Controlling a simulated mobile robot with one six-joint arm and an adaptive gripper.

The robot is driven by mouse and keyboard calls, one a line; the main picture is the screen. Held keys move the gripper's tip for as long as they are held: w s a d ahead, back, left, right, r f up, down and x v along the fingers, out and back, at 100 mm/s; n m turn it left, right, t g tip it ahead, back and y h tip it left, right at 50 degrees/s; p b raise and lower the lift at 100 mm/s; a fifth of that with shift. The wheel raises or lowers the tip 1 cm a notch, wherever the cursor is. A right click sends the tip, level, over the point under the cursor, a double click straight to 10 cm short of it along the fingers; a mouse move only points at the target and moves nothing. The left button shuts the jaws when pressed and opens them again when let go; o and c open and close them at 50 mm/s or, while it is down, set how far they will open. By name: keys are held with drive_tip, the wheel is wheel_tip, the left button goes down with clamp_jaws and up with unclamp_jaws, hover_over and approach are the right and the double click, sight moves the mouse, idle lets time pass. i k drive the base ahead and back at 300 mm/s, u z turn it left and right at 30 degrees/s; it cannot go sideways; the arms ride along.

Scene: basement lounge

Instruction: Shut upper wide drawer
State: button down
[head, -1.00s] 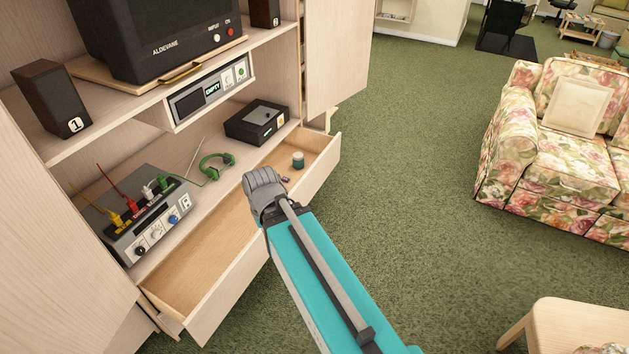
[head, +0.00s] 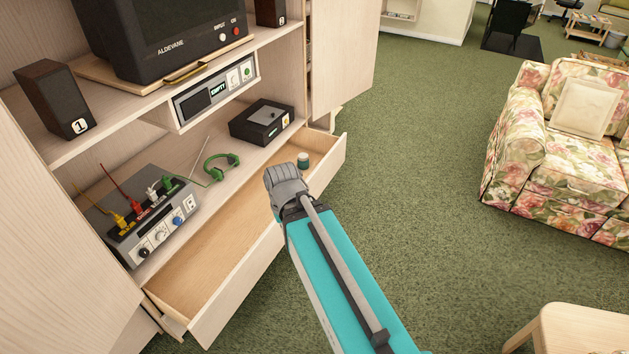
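The wide drawer (head: 226,280) of the pale wooden cabinet stands pulled out below the shelf with the devices. Its inside is mostly bare, with a small dark green jar (head: 303,160) at its far right end. My gripper (head: 284,180) is over the drawer's front edge, right of its middle. Its grey knuckles face the camera, so I cannot tell whether the fingers are open or shut, or whether they touch the drawer. My arm hides part of the drawer front.
Cabinet doors stand open at both sides. A floral sofa (head: 560,150) and a pale wooden table (head: 570,330) are at right. Green carpet between is clear.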

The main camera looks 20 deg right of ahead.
sight(202, 286)
drive_tip(key=i, duration=0.95)
